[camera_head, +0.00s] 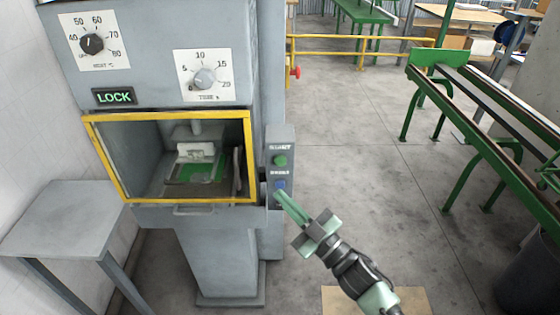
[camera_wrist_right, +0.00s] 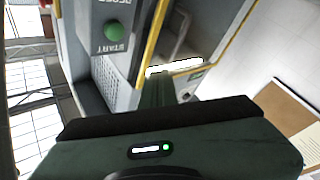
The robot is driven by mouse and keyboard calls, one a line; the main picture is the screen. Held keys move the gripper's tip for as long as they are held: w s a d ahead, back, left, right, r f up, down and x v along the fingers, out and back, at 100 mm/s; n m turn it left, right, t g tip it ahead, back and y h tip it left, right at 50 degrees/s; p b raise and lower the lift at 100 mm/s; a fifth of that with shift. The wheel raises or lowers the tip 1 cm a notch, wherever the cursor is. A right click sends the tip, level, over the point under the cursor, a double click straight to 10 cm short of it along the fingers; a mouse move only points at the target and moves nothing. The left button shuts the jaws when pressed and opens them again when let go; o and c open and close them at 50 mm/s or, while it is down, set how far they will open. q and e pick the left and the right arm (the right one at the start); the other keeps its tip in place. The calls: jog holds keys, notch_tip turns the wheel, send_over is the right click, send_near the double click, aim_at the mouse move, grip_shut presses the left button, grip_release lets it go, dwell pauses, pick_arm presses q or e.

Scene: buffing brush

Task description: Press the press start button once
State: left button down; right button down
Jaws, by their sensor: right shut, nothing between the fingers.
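The press start button is a round green button (camera_head: 280,161) under a START label on the grey control box at the press's right side. It also shows in the right wrist view (camera_wrist_right: 115,30), near the top. A blue button (camera_head: 280,184) sits just below it. My right gripper (camera_head: 280,194) is shut and empty. In the head view its fingertips overlap the lower part of the control box, by the blue button and below the green one. I cannot tell whether they touch the box. My left gripper is not in view.
The grey press has a yellow-framed window (camera_head: 169,115), a lit LOCK sign (camera_head: 114,97), and two dials (camera_head: 92,43). A grey side table (camera_head: 65,215) stands at left. A green-legged roller conveyor (camera_head: 470,95) stands at right.

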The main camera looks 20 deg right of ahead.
jog(key=shift+w, duration=0.1)
jog(key=b, duration=0.3)
send_near(280, 161)
jog(key=w+a+r, duration=0.2)
jog(key=w+a, duration=0.2)
jog(key=shift+a, duration=0.3)
jog(key=shift+w, duration=0.15)
dwell(1.7)
jog(key=shift+w+d, duration=0.1)
jog(key=shift+w, duration=0.15)
jog(key=shift+w+d, duration=0.15)
jog(key=shift+w, duration=0.3)
dwell(0.7)
jog(key=shift+s, duration=0.1)
dwell(0.3)
jog(key=shift+s+a+p, duration=0.25)
jog(key=shift+s+p, duration=0.15)
jog(key=shift+s, duration=0.4)
